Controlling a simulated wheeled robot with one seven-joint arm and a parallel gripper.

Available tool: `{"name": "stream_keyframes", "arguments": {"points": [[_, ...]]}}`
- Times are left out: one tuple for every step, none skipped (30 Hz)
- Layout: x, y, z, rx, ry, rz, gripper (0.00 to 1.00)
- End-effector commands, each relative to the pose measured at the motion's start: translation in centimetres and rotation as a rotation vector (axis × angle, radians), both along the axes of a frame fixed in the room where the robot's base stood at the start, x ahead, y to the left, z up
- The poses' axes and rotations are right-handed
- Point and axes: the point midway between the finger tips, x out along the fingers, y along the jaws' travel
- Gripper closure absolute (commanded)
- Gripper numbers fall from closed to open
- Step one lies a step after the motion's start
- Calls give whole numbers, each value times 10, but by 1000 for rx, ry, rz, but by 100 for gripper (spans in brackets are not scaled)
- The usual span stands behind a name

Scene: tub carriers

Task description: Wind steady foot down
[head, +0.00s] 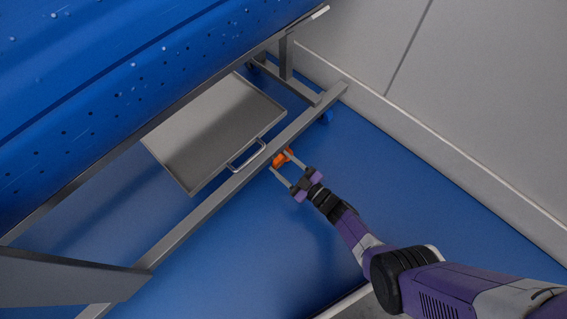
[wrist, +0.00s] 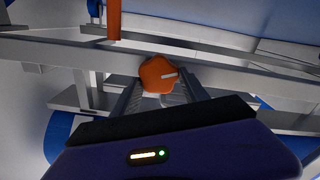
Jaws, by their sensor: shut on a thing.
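The orange knob of the steady foot (head: 282,157) sits beside the lower rail of the carrier frame in the head view. In the wrist view the knob (wrist: 158,75) is a rounded lobed shape with a pale mark on its face. My gripper (head: 281,163) reaches in from the lower right, its two fingers on either side of the knob. It is shut on the knob; in the wrist view its fingers (wrist: 160,92) flank it. The foot's lower end is hidden in both views.
The carrier's grey rail (head: 215,196) runs diagonally just past the knob. A grey tray with a handle (head: 215,130) lies beyond it, under the blue perforated tub (head: 120,80). An orange upright part (wrist: 114,20) shows in the wrist view. Blue floor (head: 240,260) is clear at the lower middle.

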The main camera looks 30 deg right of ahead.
Motion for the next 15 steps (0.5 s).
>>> {"name": "stream_keyframes", "arguments": {"points": [[-1,1,-1,-39,-12,1,89],[-1,1,-1,-64,-20,1,89],[-1,1,-1,-100,-32,1,89],[-1,1,-1,-126,-41,0,89],[-1,1,-1,-153,-50,0,89],[-1,1,-1,-189,-62,0,89],[-1,1,-1,-217,-70,0,89],[-1,2,-1,-245,-79,0,89],[-1,2,-2,-280,-90,0,89],[-1,2,-2,-307,-99,0,89],[-1,2,-2,-334,-108,0,89],[-1,3,-2,-370,-120,1,89],[-1,3,-3,-397,-128,1,89],[-2,3,-3,-424,-138,1,89],[-2,4,-3,-460,-149,1,89]]}}
